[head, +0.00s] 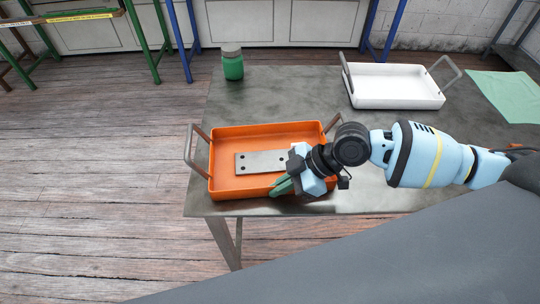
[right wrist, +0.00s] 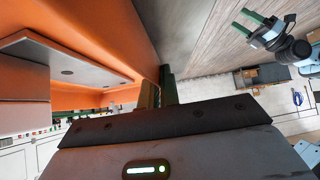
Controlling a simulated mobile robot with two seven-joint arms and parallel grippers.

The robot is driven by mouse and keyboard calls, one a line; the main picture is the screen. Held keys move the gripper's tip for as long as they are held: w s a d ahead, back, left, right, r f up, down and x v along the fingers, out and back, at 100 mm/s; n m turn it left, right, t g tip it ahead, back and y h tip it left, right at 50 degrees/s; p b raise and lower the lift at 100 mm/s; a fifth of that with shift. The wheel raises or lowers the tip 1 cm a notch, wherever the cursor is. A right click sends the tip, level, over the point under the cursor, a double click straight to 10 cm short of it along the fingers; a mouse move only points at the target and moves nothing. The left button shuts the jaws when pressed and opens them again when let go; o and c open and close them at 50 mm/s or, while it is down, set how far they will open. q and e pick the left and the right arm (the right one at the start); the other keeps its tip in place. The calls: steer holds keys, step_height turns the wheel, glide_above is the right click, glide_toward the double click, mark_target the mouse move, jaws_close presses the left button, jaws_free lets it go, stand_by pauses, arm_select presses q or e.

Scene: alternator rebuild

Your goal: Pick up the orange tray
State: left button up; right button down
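The orange tray (head: 225,180) sits near the front left edge of the grey table, with a raised grey handle at each short side. A flat metal plate with holes (head: 262,162) lies in it. My right gripper (head: 281,187) is at the tray's front wall, right of the middle, one green finger inside and one outside. In the right wrist view the fingers (right wrist: 160,92) are close together on the orange wall (right wrist: 122,28), shut on it. My left gripper (right wrist: 248,22) shows only in the right wrist view, away from the tray, its green fingers apart and empty.
A green jar (head: 232,66) stands at the table's back left. A white tray (head: 398,104) with grey handles is at the back right, beside a light green cloth (head: 507,95). The table (head: 285,88) is clear between the jar and the white tray.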

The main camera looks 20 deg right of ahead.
steer(key=shift+w+r, duration=0.15)
steer(key=shift+r, duration=0.05)
steer(key=shift+r, duration=1.6)
steer(key=shift+s+r, duration=0.2)
arm_select(q)
steer(key=shift+w+r+p, duration=0.3)
steer(key=shift+w+r, duration=0.1)
steer(key=shift+r, duration=0.05)
arm_select(e)
steer(key=s+d, duration=0.2)
steer(key=s, duration=0.5)
steer(key=s+d+r, duration=0.1)
steer(key=s+d, duration=0.1)
steer(key=s, duration=0.6)
steer(key=shift+d+r, duration=0.2)
steer(key=shift+d, duration=0.1)
arm_select(q)
steer(key=shift+s, duration=0.15)
